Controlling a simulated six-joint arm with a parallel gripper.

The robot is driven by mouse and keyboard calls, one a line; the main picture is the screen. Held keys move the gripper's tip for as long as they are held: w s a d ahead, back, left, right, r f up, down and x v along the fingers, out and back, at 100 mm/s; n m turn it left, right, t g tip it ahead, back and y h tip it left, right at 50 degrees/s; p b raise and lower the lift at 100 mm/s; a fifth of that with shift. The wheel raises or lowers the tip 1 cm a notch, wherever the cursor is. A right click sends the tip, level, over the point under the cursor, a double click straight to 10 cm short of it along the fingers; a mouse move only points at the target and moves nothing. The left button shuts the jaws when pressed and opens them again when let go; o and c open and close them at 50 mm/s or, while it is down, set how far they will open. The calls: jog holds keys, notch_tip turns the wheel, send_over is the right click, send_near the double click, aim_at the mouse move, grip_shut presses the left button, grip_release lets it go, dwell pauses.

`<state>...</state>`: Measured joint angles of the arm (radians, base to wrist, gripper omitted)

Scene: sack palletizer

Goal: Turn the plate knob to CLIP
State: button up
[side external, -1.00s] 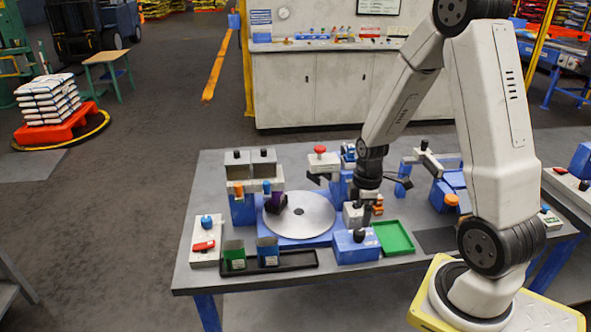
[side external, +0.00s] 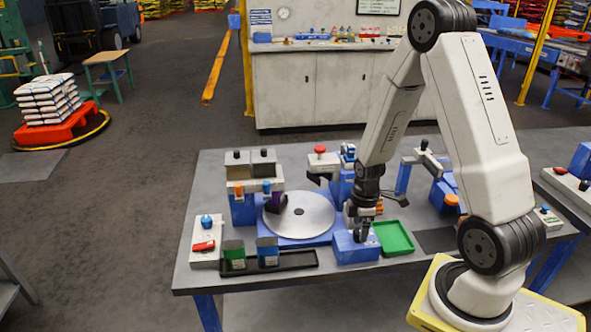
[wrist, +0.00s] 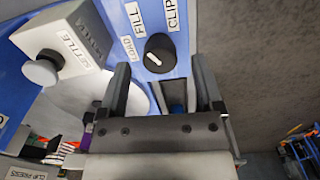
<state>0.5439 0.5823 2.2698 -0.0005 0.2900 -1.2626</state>
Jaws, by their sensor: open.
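The plate knob (wrist: 160,53) is a round black dial with a short white mark, on a blue panel with the labels LOAD, FILL and CLIP around its far side. The mark lies on the side of the dial nearest my gripper; I cannot tell which label it indicates. My gripper (wrist: 162,84) is open and empty, with the knob just beyond and between the two fingertips, apparently not gripped. In the side view my gripper (side external: 361,237) points down over the blue knob box (side external: 356,253) and hides the knob.
A grey SETTLE unit (wrist: 68,52) with a round knob stands left of the dial. In the side view a metal turntable disc (side external: 299,215) lies left of the box, and a green tray (side external: 394,238) lies close on its right.

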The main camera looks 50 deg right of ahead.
jog(key=shift+f, duration=1.25)
grip_shut()
